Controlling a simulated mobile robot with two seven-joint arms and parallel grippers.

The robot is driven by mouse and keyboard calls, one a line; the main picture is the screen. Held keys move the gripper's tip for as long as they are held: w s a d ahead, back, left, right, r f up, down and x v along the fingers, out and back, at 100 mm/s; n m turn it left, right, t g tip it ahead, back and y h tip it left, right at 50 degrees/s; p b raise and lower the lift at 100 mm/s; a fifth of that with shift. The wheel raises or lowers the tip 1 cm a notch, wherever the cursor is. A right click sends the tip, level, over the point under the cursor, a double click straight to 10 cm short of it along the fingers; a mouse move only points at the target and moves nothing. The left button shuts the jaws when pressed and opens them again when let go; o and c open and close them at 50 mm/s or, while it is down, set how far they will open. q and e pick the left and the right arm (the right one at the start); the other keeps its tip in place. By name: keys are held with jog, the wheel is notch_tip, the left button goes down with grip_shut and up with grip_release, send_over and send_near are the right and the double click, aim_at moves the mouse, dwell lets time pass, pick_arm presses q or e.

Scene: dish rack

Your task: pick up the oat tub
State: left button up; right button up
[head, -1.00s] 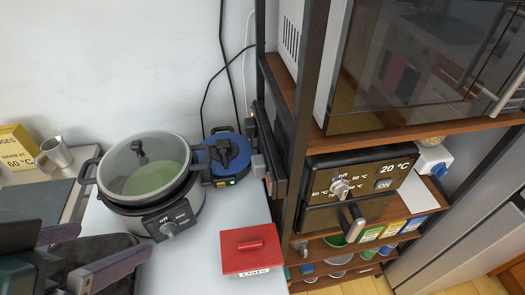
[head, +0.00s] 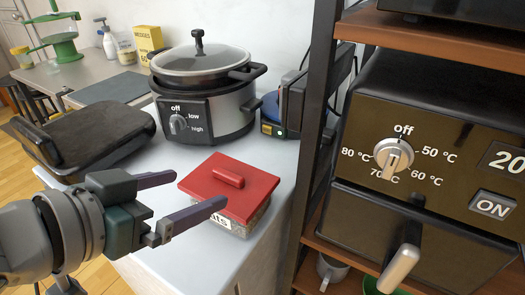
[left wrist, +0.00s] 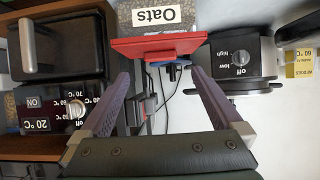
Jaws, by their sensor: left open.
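The oat tub (head: 236,224) stands on the white counter, a grey speckled box with a red lid (head: 232,184) and a bar handle on top. Its label is partly hidden by my left gripper in the head view. My left gripper (head: 200,195) is open, with its purple-grey fingers pointing at the tub from the left; the near finger overlaps the lid in the picture. In the left wrist view the tub (left wrist: 182,38) appears upside down, with its "Oats" label, beyond and between the open fingertips (left wrist: 159,75). Nothing is between the fingers. My right gripper is not in view.
A slow cooker (head: 208,95) with a glass lid stands behind the tub. A black grill-like appliance (head: 88,135) is at the left. A shelf unit with an oven (head: 430,150) rises close at the right. Bare counter (head: 160,225) surrounds the tub.

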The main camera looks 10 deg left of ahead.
aim_at(226, 175)
pick_arm(q)
jog(key=shift+r+b+x, duration=0.15)
jog(key=shift+b+x, duration=0.2)
jog(key=shift+x, duration=1.6)
jog(key=shift+r+b+x, duration=0.1)
jog(key=shift+b+x, duration=0.2)
jog(key=shift+x, duration=1.65)
jog(key=shift+w, duration=0.15)
grip_shut()
